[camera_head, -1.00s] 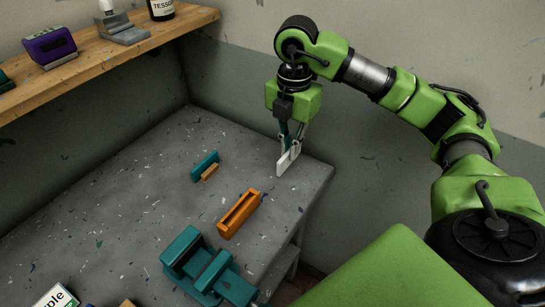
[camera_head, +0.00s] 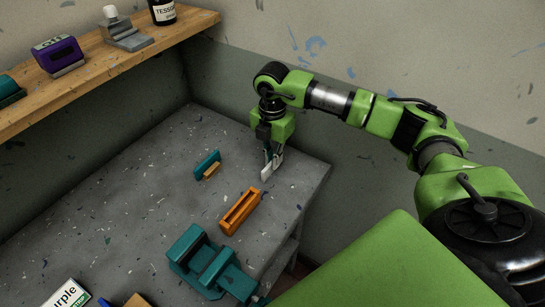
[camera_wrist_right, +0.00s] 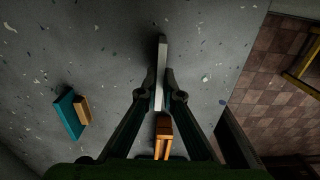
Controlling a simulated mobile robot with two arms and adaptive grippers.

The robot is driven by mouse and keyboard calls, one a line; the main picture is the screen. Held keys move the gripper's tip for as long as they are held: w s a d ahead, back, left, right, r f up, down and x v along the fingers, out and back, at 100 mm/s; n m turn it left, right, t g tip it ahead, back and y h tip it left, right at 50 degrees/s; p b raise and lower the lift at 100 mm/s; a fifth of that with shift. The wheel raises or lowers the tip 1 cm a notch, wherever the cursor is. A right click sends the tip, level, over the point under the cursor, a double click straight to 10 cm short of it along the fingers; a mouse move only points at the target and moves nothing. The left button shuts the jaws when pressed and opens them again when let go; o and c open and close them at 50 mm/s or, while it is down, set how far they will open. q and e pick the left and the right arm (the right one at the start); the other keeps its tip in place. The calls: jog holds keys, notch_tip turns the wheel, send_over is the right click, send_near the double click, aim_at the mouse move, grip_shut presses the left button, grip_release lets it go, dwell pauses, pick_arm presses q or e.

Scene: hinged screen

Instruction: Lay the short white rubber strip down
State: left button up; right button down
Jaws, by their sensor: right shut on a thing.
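The short white rubber strip (camera_head: 267,173) is held in my right gripper (camera_head: 273,160) over the far right part of the grey table (camera_head: 140,190). In the right wrist view, the strip (camera_wrist_right: 161,62) runs lengthwise between the fingertips of the right gripper (camera_wrist_right: 161,92), which is shut on it. The strip's lower edge is close to the tabletop; I cannot tell if it touches. My left gripper is not in view.
An orange slotted block (camera_head: 239,212) lies just in front of the strip. A teal piece with a tan block (camera_head: 208,165) lies to its left. A teal vise (camera_head: 210,264) stands at the near edge. The table's right edge (camera_head: 310,200) is close by.

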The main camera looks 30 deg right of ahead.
jog(key=shift+f, duration=0.2)
jog(key=c, duration=2.2)
grip_release()
jog(key=shift+r, duration=0.1)
jog(key=shift+r, duration=0.1)
jog(key=shift+r, duration=0.2)
notch_tip(320, 180, up, 12)
jog(key=b, duration=0.3)
jog(key=shift+f, duration=0.15)
